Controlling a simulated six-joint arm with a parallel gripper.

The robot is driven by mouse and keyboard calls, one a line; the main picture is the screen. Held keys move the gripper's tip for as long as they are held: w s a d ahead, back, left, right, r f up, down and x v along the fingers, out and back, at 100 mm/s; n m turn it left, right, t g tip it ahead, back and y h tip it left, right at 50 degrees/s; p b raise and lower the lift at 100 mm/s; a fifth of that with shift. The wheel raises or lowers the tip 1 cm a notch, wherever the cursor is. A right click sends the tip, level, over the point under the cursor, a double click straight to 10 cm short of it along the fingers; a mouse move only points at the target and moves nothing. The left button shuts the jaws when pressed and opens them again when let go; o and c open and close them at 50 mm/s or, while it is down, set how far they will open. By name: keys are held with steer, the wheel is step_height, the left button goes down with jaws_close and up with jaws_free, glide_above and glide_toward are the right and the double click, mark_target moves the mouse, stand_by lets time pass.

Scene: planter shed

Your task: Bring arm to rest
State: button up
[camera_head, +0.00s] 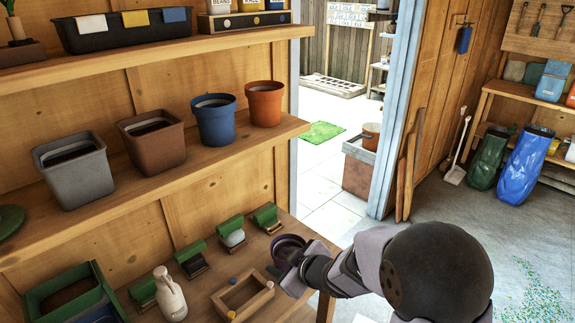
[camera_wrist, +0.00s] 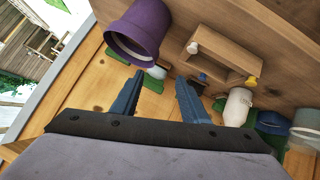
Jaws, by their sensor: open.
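My gripper (camera_head: 287,272) is at the right end of the workbench, low beside a purple pot (camera_head: 291,243). In the wrist view my gripper (camera_wrist: 156,90) has its two blue fingers spread apart with nothing held between them. The purple pot (camera_wrist: 146,28) stands just beyond the left fingertip there, apart from it as far as I can tell. In the head view the arm partly hides the pot and the bench edge.
A small wooden box (camera_head: 242,296) with coloured knobs sits left of my gripper. A white bottle (camera_head: 171,296) and several green-topped brushes or blocks (camera_head: 231,232) stand on the bench. Above, a shelf (camera_head: 200,160) holds grey, brown, blue and orange pots.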

steer(key=s+d+f+m+g+h+b, duration=0.1)
steer(key=s+d+m+h, duration=0.1)
steer(key=d, duration=0.3)
steer(key=s+d+f+m+h, duration=0.2)
steer(key=d+h, duration=0.1)
steer(key=d, duration=0.2)
steer(key=s+d+f+m+g+b, duration=0.1)
steer(key=s+d+f+m+g, duration=0.1)
steer(key=s, duration=0.8)
steer(key=s+d+f+m+g+h+b, duration=0.1)
steer(key=s+d+m+g, duration=0.3)
steer(key=s, duration=0.7)
steer(key=shift+s+d+f+m+g, duration=0.3)
steer(key=shift+f+m+g, duration=0.1)
steer(key=shift+m+g, duration=0.45)
